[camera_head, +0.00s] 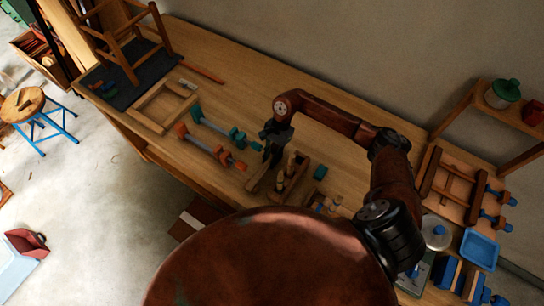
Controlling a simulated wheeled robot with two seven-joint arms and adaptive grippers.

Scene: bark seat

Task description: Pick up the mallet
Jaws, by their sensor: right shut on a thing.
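My right gripper (271,153) reaches down over the workbench, at the left end of a small wooden tool holder (296,181). It is shut on a wooden piece, which I take to be the mallet (262,174). The jaws partly cover it, and its head and handle are too small to tell apart clearly. Whether it is clear of the bench cannot be told. Several pale wooden handles stand upright in the holder, just right of the gripper. My left gripper is not in view.
Clamps with teal and orange ends (215,143) lie left of the gripper. A wooden frame (163,106) and a chair (124,38) stand farther left. A blue tray (479,249) and a shelf with a green pot (503,93) are at right. The bench behind the gripper is clear.

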